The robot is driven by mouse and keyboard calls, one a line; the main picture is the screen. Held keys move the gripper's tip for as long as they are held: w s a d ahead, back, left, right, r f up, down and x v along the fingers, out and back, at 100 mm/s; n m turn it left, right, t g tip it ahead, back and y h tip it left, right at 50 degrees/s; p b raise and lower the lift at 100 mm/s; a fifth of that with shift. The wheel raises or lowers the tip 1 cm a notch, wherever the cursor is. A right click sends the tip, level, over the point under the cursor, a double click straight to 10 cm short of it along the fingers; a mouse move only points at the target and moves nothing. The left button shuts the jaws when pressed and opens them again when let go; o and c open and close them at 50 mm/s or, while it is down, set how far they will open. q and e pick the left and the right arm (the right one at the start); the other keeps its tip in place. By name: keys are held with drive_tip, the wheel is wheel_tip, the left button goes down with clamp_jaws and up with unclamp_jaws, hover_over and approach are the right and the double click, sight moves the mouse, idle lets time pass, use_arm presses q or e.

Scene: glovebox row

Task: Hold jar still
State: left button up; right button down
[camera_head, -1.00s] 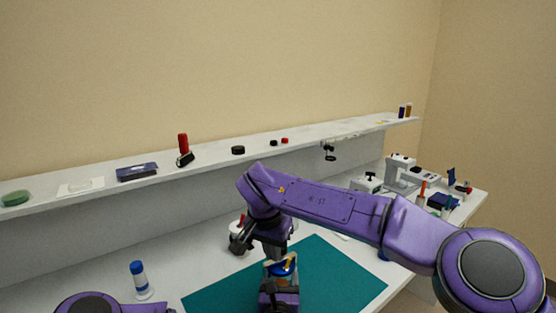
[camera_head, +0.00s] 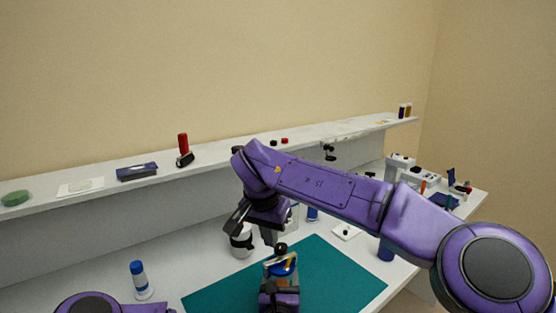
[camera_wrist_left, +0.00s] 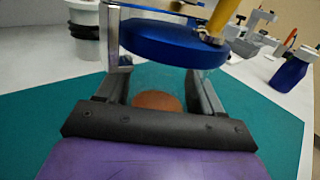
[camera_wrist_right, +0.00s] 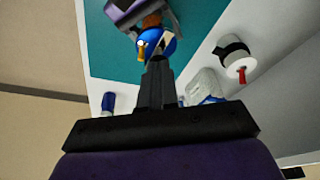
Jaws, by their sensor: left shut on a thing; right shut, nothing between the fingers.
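The jar is clear with brown contents (camera_wrist_left: 157,101) and a wide blue lid (camera_wrist_left: 160,40); a yellow rod-like part and a metal piece show on the lid. My left gripper (camera_wrist_left: 160,88) is shut around the jar body, one finger on each side, over the teal mat. In the head view the lid (camera_head: 282,267) shows above my left gripper. My right gripper (camera_wrist_right: 157,62) is shut and empty, pointing at the lid; I cannot tell whether its tips touch it. In the head view my right gripper (camera_head: 270,238) is just above and left of the lid.
The teal mat (camera_head: 340,280) is clear right of the jar. A white container with a black band (camera_head: 242,241) stands behind it. A blue-capped bottle (camera_head: 138,279) stands at left. A shelf (camera_head: 210,168) with small items runs along the back; equipment (camera_head: 402,168) stands at right.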

drive_tip(key=shift+r, duration=0.7)
